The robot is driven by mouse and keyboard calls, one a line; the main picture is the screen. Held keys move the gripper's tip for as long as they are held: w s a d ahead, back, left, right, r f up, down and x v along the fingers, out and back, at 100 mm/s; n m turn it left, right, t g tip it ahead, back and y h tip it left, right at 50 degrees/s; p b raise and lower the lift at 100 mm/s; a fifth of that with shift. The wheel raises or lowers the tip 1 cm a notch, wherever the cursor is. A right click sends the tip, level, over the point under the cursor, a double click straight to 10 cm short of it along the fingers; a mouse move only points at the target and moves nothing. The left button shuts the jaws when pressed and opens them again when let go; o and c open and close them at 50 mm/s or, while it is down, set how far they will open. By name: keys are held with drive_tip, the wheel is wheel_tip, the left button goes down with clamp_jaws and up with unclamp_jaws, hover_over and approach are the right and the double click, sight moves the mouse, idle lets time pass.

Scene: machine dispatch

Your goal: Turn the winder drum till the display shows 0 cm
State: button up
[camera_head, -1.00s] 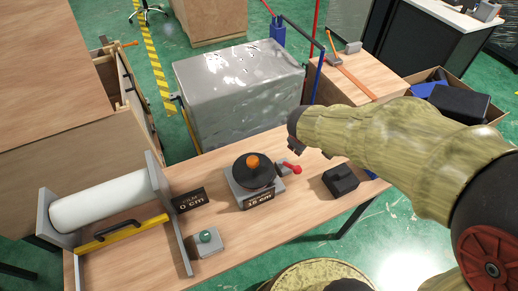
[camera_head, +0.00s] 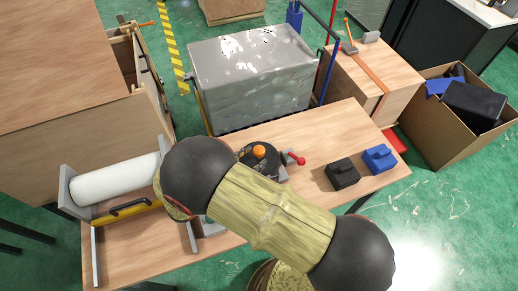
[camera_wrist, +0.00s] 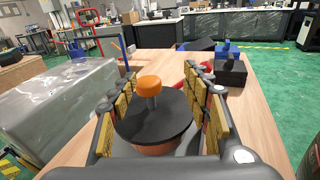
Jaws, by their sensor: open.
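The winder drum is a black disc with an orange knob on a post. In the head view the drum (camera_head: 270,167) shows only in part behind my arm. In the wrist view the drum (camera_wrist: 153,123) lies low between the fingers of my gripper (camera_wrist: 165,92). The gripper is open, with one finger on each side of the knob (camera_wrist: 149,84); I see nothing held. Whether a finger touches the disc rim I cannot tell. A red-knobbed lever (camera_head: 296,159) sticks out at the drum's right. My arm hides the displays, so no reading shows now.
A white roll (camera_head: 115,180) in a grey frame with a yellow bar stands at the table's left. A black block (camera_head: 342,173) and a blue block (camera_head: 379,158) sit right of the drum. A wrapped grey crate (camera_head: 250,75) stands behind. The table's (camera_head: 315,130) right part has bare room.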

sight(255, 154)
drive_tip(key=shift+s+a+f+n+t, duration=0.2)
drive_tip(key=shift+a+f+n+t, duration=0.8)
drive_tip(key=shift+a, duration=0.2)
drive_tip(key=shift+w+f+y, duration=0.1)
drive_tip(key=shift+y, duration=0.2)
drive_tip(key=x, duration=0.7)
drive_tip(key=shift+w+d, duration=0.15)
drive_tip(key=shift+w, duration=0.05)
clamp_jaws()
